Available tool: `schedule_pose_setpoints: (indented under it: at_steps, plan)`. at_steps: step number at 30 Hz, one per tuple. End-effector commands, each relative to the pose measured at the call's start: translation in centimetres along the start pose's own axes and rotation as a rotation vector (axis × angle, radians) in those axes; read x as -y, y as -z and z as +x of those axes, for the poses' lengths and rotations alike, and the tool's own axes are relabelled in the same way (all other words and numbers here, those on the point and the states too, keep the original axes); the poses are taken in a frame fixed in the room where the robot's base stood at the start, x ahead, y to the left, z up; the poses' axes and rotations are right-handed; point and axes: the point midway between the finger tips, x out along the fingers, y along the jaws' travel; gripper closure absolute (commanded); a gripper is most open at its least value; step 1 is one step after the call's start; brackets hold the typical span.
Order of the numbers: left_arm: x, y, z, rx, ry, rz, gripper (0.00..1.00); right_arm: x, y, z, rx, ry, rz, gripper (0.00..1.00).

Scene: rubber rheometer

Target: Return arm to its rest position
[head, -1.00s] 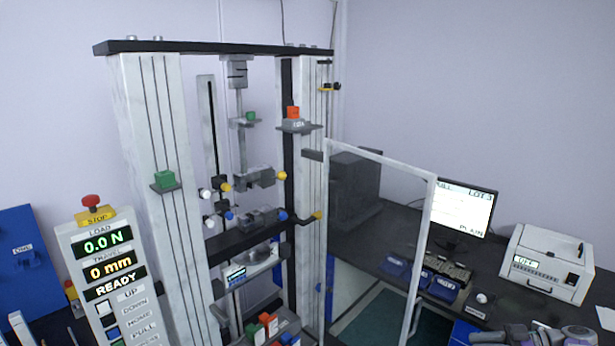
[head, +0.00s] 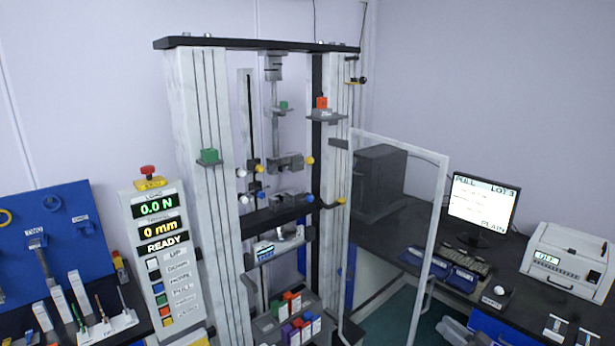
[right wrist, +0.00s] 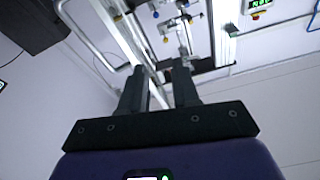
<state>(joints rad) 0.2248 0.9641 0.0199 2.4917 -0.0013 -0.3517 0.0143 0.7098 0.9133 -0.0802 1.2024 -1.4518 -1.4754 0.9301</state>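My right gripper (head: 455,328) shows only in small part at the bottom edge of the head view, right of the clear door. In the right wrist view its two dark fingers (right wrist: 158,76) stand apart with nothing held between them. The testing machine (head: 202,120) stands beyond them, and its frame also shows in the right wrist view (right wrist: 125,35). My left gripper is in neither view.
The clear door (head: 437,215) stands swung out from the machine's right side. The control panel (head: 150,225) reads 0.0 N, 0 mm and READY. A blue tool board (head: 75,265) is at left. A monitor (head: 482,210) and a white printer-like box (head: 570,262) stand on the right bench.

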Motion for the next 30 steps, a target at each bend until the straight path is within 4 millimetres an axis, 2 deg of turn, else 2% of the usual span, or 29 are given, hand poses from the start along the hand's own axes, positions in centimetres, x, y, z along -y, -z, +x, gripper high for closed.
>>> schedule_pose_setpoints:
  at_steps: [1, 3, 5, 8, 9, 11, 12, 14, 15, 17, 18, 21, 24, 27, 30]
  plan:
    - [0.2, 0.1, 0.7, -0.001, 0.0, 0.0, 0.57, 0.3, -2.9, 1.7, -0.015, -0.067, 0.051, 0.7]
    - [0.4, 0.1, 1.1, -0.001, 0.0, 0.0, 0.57, 0.5, -6.7, 3.5, -0.008, -0.187, 0.117, 0.7]
    - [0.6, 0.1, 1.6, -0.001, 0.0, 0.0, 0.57, 1.2, -10.5, 4.4, 0.03, -0.289, 0.179, 0.7]
    - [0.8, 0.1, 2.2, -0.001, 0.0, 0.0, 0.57, 3.6, -17.5, 5.0, 0.153, -0.442, 0.29, 0.7]
    - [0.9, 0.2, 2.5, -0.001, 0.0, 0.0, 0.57, 5.1, -20.2, 4.9, 0.215, -0.49, 0.332, 0.7]
    - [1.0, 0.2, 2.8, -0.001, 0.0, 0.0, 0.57, 7.5, -24.1, 4.3, 0.319, -0.55, 0.39, 0.7]
    - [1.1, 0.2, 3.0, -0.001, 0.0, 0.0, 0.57, 9.3, -26.5, 3.7, 0.393, -0.583, 0.426, 0.7]
    - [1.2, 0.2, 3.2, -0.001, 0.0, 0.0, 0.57, 12.4, -29.8, 2.5, 0.509, -0.621, 0.478, 0.7]
    - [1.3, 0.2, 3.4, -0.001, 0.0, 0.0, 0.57, 14.5, -31.7, 1.6, 0.586, -0.64, 0.509, 0.7]
    - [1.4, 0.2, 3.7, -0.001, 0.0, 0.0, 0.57, 17.9, -34.3, -0.1, 0.708, -0.661, 0.555, 0.7]
    - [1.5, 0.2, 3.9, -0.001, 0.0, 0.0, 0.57, 20.3, -35.8, -1.3, 0.791, -0.668, 0.583, 0.7]
    - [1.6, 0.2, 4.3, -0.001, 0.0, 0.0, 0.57, 26.3, -38.6, -4.8, 0.996, -0.674, 0.648, 0.7]
    - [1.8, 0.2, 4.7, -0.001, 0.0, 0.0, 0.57, 31.6, -40.1, -8.3, 1.178, -0.662, 0.7, 0.7]
    - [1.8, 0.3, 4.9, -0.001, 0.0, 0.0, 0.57, 35.6, -40.5, -11.2, 1.316, -0.645, 0.737, 0.7]
    - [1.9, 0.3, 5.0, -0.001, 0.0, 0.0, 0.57, 38.1, -40.5, -13.0, 1.402, -0.632, 0.76, 0.7]
